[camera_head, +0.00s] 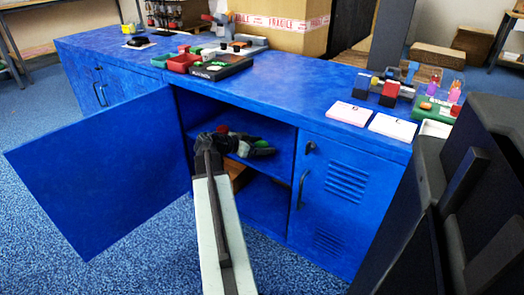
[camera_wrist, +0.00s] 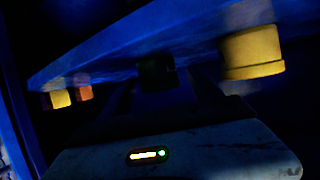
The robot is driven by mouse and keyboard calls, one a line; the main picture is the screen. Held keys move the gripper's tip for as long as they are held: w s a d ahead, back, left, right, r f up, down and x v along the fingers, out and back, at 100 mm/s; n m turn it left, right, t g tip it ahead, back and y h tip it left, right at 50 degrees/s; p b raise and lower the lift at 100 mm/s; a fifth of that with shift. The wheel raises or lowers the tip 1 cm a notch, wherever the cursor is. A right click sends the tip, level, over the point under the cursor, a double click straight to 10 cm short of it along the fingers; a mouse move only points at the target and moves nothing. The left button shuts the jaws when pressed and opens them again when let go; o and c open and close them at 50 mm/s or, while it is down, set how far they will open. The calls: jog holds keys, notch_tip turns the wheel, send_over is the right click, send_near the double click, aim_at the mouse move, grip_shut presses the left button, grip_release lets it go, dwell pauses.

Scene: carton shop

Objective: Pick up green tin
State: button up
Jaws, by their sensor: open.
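A dark green tin (camera_wrist: 157,72) stands on the shelf in the middle of the dim wrist view, straight ahead of my gripper. In the head view my gripper (camera_head: 250,148) reaches inside the open cabinet at shelf height. My gripper is open. Its dark fingers hardly stand out in the wrist view, so I cannot tell whether the tin is between them.
In the wrist view a yellow tin (camera_wrist: 252,52) stands right; a smaller-looking yellow one (camera_wrist: 61,98) and an orange one (camera_wrist: 84,92) stand left. The cabinet door (camera_head: 95,170) hangs open left; the right door (camera_head: 335,195) is shut. The shelf edges are close to my arm.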

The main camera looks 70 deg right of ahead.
jog(key=x, duration=0.2)
jog(key=shift+s+d+f+b, duration=0.15)
jog(key=shift+d+f+b, duration=0.15)
jog(key=shift+b, duration=0.05)
jog(key=shift+r, duration=0.1)
jog(key=c, duration=1.5)
jog(key=shift+r+p, duration=0.55)
jog(key=shift+p, duration=0.05)
jog(key=shift+c, duration=0.2)
notch_tip(320, 180, up, 3)
jog(key=p, duration=0.3)
jog(key=shift+r, duration=0.2)
jog(key=w+a+p, duration=0.1)
jog(key=w+a, duration=0.7)
jog(key=w, duration=0.5)
jog(key=shift+w+a+r, duration=0.2)
jog(key=shift+a+r, duration=0.05)
jog(key=shift+a, duration=0.15)
